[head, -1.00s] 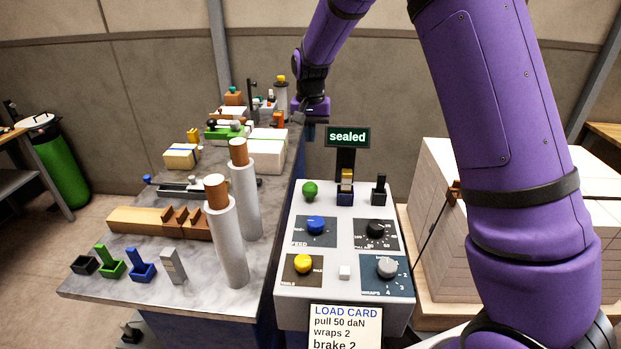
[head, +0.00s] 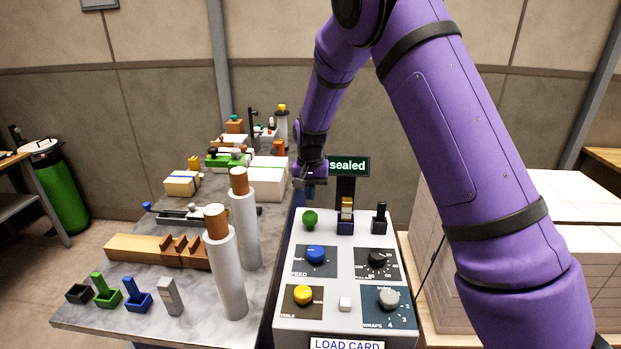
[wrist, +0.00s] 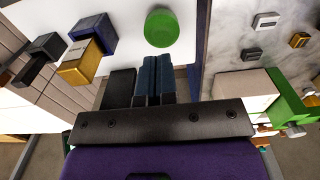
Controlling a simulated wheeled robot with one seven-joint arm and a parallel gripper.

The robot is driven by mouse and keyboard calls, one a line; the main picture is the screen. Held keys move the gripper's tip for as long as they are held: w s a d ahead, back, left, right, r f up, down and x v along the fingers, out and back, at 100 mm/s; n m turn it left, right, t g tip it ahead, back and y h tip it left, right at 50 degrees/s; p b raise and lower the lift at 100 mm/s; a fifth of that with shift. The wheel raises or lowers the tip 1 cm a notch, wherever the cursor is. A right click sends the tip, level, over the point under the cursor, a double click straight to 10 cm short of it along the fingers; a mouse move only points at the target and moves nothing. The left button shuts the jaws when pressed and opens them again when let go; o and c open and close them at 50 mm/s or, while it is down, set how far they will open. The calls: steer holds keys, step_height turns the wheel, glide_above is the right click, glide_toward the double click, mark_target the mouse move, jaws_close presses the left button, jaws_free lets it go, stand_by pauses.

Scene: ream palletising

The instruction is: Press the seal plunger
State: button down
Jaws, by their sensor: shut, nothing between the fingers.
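A round green knob (head: 310,219) stands at the back left of the white control panel (head: 345,280); no plunger label is readable on it. It also shows in the wrist view (wrist: 162,27), just beyond my fingertips. My gripper (head: 312,183) is above and behind the panel's back left corner, apart from the knob. In the wrist view its dark blue fingers (wrist: 152,62) are together with nothing between them.
A yellow-topped lever (head: 346,213) and a black lever (head: 379,219) stand right of the knob. Blue (head: 316,255), yellow (head: 303,295), black (head: 378,258) and grey (head: 388,298) dials sit in front. A cluttered bench (head: 190,325) is left, stacked white reams (head: 550,200) right.

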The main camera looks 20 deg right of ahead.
mark_target(311, 214)
steer(key=shift+f, duration=2.45)
steer(key=shift+f, duration=0.1)
steer(key=shift+s+f, duration=0.1)
steer(key=shift+f, duration=1.1)
step_height(311, 214, up, 14)
steer(key=shift+r, duration=0.15)
